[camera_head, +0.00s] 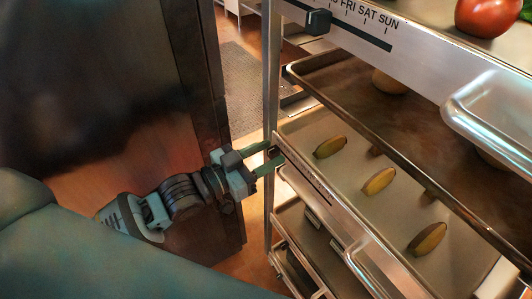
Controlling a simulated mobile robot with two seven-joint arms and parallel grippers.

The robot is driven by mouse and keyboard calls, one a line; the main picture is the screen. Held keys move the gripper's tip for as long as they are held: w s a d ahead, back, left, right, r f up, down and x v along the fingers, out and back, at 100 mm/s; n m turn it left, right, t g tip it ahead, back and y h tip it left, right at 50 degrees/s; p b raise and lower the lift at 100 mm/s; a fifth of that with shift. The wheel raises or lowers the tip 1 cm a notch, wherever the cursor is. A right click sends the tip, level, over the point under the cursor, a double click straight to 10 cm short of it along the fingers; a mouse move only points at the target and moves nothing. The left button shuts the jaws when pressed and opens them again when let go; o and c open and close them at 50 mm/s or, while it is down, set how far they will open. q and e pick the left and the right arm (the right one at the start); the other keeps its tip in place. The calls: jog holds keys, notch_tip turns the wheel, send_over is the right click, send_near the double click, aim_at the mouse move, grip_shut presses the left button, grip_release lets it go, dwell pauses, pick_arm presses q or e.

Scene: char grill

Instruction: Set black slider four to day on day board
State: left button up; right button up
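My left gripper (267,158) is at the left end of a lower shelf's front edge. Its two fingers are apart, with a small black slider (274,152) at their tips. I cannot tell whether they press on it. A dark slot (310,182) runs right and down from there along the metal edge; no day lettering is readable on it. A higher day board (350,22) shows FRI, SAT and SUN, and its own black slider (319,21) sits in its slot left of these words. My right gripper is not in view.
The metal rack holds a tray (330,72) and a lower shelf with several yellow-brown fruits (380,181). A tomato (486,15) and a shiny metal pan (492,108) are at upper right. A dark brown panel (212,70) stands left of the rack.

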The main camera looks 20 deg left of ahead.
pick_arm(q)
jog(key=shift+w+d, duration=0.1)
grip_shut()
dwell(0.3)
jog(key=shift+w, duration=0.1)
